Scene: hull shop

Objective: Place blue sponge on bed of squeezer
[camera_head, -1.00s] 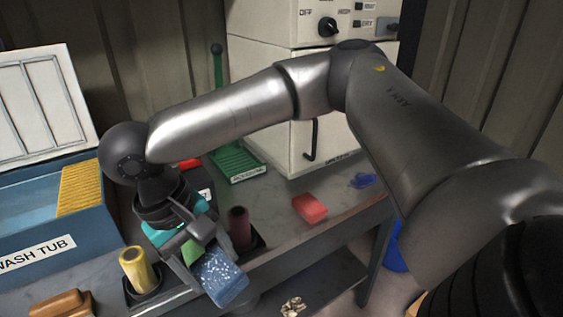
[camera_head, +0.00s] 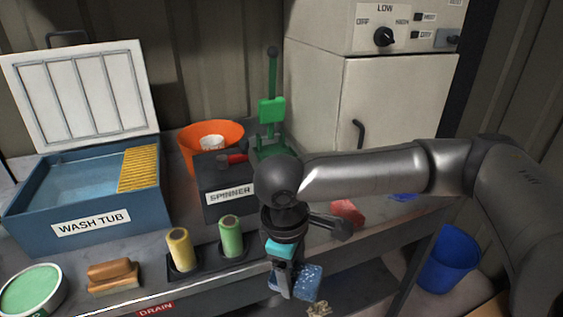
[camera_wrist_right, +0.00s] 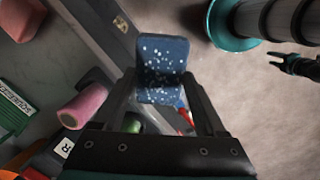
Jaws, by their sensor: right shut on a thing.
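The blue sponge (camera_head: 308,282), a blue block with white specks, is in my right gripper (camera_head: 285,278), which is shut on it in front of the bench edge. In the right wrist view the sponge (camera_wrist_right: 163,60) sits between the two fingers of my right gripper (camera_wrist_right: 163,92). The green squeezer (camera_head: 271,110), with an upright post and plate, stands behind my right wrist, which hides part of its bed (camera_head: 268,148). Its labelled green edge (camera_wrist_right: 14,106) shows at the left of the wrist view. A small dark forked shape (camera_wrist_right: 295,64), seemingly my left gripper, shows there at the right.
The spinner (camera_head: 228,195) and an orange bowl (camera_head: 205,140) stand left of the squeezer. Yellow (camera_head: 181,248) and green (camera_head: 231,236) rollers stand upright along the front. A red sponge (camera_head: 348,212) lies right of my wrist. The wash tub (camera_head: 90,222) is farther left.

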